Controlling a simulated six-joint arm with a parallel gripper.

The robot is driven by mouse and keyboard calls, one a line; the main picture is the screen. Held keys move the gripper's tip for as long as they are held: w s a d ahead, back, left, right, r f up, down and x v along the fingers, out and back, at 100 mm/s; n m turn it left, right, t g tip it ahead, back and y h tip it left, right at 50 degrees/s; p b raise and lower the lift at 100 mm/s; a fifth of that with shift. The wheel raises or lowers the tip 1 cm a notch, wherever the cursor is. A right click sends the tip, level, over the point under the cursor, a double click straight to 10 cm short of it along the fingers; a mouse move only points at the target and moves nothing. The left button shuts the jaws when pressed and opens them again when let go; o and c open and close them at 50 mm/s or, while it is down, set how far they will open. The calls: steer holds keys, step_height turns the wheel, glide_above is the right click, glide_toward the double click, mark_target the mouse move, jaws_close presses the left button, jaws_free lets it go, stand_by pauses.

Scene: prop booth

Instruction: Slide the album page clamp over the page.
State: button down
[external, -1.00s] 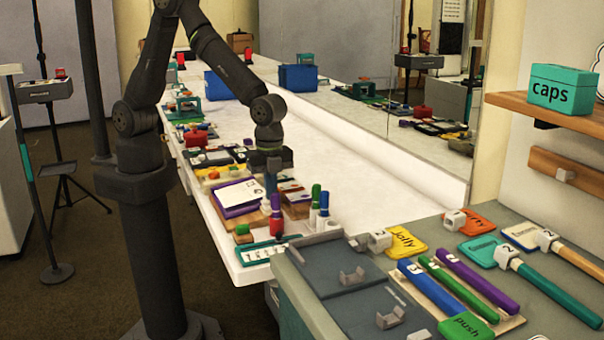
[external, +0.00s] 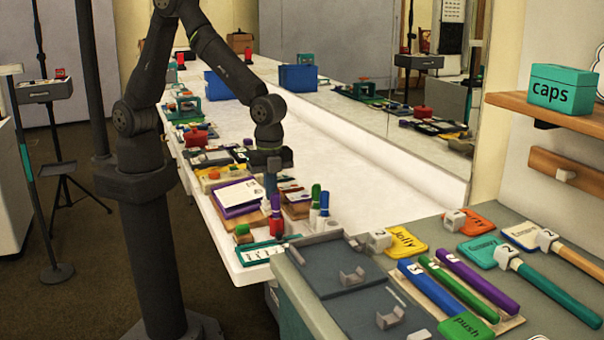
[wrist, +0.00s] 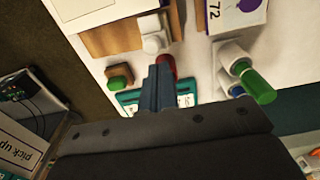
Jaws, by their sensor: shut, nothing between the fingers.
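A white page (external: 240,193) lies on a purple album on a wooden board; what looks like the page also shows at the top left of the wrist view (wrist: 85,8). A small white fitting (external: 266,206) stands at the board's near right corner. It may be the clamp, but I cannot tell for sure; in the wrist view it is a rounded white piece (wrist: 152,36). My gripper (external: 270,190) is shut and empty, pointing down above the table just right of the album. In the wrist view its fingertips (wrist: 160,68) partly cover a red item behind them.
A green-topped block (external: 243,233) and a teal tray (external: 262,252) lie near the table's edge. The white table's right side (external: 370,190) is clear.

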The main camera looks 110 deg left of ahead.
mark_target(267, 201)
steer(key=shift+f, duration=0.1)
stand_by(0.3)
steer(key=shift+f, duration=1.6)
steer(key=shift+s+a, duration=0.55)
steer(key=shift+r, duration=0.1)
steer(key=shift+w+d+r, duration=0.1)
steer(key=shift+r, duration=1.4)
steer(key=shift+w+d+r, duration=0.1)
steer(key=shift+r, duration=1.35)
steer(key=shift+f, duration=0.1)
steer(key=shift+s+a+f, duration=0.1)
steer(key=shift+f, duration=1.4)
steer(key=shift+s+a+f, duration=0.1)
steer(key=shift+f, duration=1.35)
